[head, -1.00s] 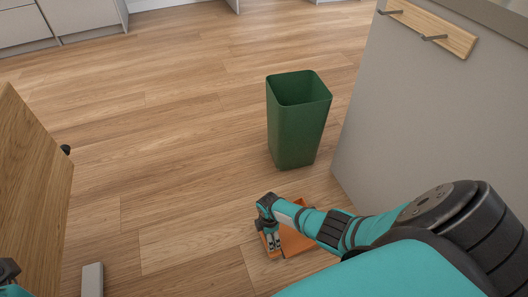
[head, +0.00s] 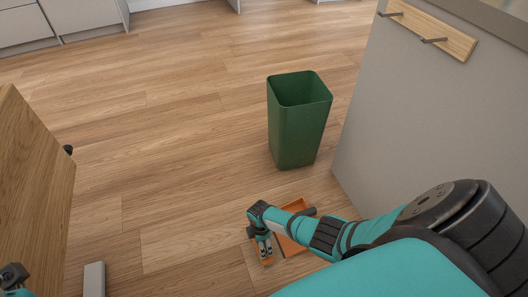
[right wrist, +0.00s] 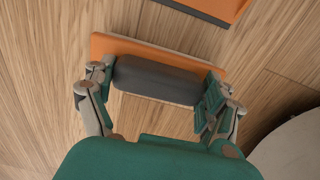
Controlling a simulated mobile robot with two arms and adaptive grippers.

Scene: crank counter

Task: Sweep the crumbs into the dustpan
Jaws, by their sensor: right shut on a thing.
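My right gripper (head: 263,250) is low over the floor, left of the orange dustpan (head: 292,244). It is shut on the brush (right wrist: 155,78), which has a dark grey grip and an orange strip behind it. The brush's orange part also shows below the fingers in the head view (head: 267,261). In the right wrist view a corner of the dustpan (right wrist: 212,8) with a dark lip shows at the top, apart from the brush. My arm hides part of the dustpan in the head view. My left gripper (head: 13,277) shows only partly at the bottom left corner. I cannot make out any crumbs.
A green bin (head: 298,125) stands on the wood floor behind the dustpan. A grey counter side (head: 430,120) with a hook rail (head: 435,28) rises at the right. A wooden panel (head: 35,190) stands at the left.

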